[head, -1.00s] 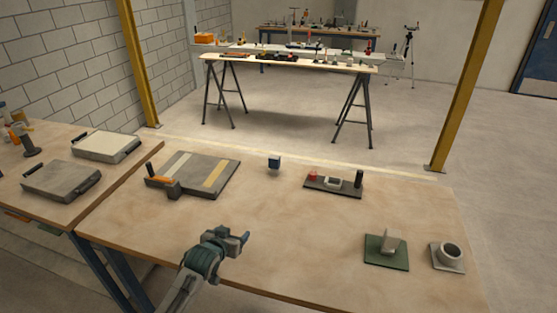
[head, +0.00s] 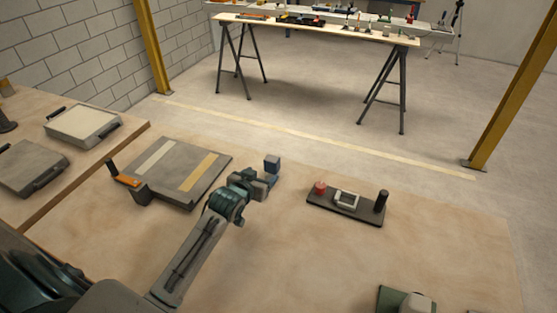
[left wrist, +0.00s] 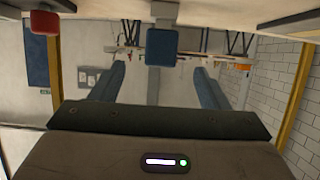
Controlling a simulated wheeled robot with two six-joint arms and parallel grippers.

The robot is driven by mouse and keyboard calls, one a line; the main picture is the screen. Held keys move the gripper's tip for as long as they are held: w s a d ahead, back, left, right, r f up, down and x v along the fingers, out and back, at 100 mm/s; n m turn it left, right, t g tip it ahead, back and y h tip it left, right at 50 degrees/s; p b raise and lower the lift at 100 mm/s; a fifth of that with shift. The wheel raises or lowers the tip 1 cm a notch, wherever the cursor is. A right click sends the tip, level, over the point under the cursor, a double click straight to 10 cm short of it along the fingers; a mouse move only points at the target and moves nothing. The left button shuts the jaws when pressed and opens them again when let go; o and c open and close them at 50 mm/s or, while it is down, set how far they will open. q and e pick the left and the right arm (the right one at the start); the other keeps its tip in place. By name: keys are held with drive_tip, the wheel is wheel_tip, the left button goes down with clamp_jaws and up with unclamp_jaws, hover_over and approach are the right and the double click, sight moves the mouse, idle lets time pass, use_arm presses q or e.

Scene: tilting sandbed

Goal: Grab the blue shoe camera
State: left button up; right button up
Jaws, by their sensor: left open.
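The blue shoe camera (head: 272,162) is a small dark blue block near the far edge of the table, right of the grey board. My left gripper (head: 264,183) is open just in front of it, and its fingers partly cover the lower part of the block in the head view. In the left wrist view, which looks upside down, the blue block (left wrist: 161,47) stands centred between the two spread fingers of the left gripper (left wrist: 160,80), with a gap on both sides. My right gripper is not in view.
A dark plate (head: 333,205) with a red block (head: 320,187), a pale frame and a black post lies to the right. The grey board (head: 178,176) with two strips and an orange-topped clamp lies left. A green plate (head: 388,300) sits front right. Bare tabletop lies between.

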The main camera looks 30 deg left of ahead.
sight(270, 165)
use_arm(q)
drive_tip(key=x, duration=0.4)
drive_tip(key=shift+w+r+p, duration=0.1)
drive_tip(key=shift+w+p, duration=0.1)
drive_tip(key=shift+p, duration=0.2)
drive_tip(key=shift+w, duration=0.25)
drive_tip(key=shift+w+f+p, duration=0.2)
drive_tip(key=shift+w+p, duration=0.2)
drive_tip(key=shift+w, duration=0.25)
drive_tip(key=p+x, duration=0.1)
drive_tip(key=x, duration=0.2)
drive_tip(key=shift+w+a, duration=0.1)
drive_tip(key=shift+w, duration=0.05)
drive_tip(key=shift+w+f, duration=0.15)
drive_tip(key=shift+w, duration=0.25)
drive_tip(key=c, duration=1.1)
drive_tip(key=shift+c, duration=0.2)
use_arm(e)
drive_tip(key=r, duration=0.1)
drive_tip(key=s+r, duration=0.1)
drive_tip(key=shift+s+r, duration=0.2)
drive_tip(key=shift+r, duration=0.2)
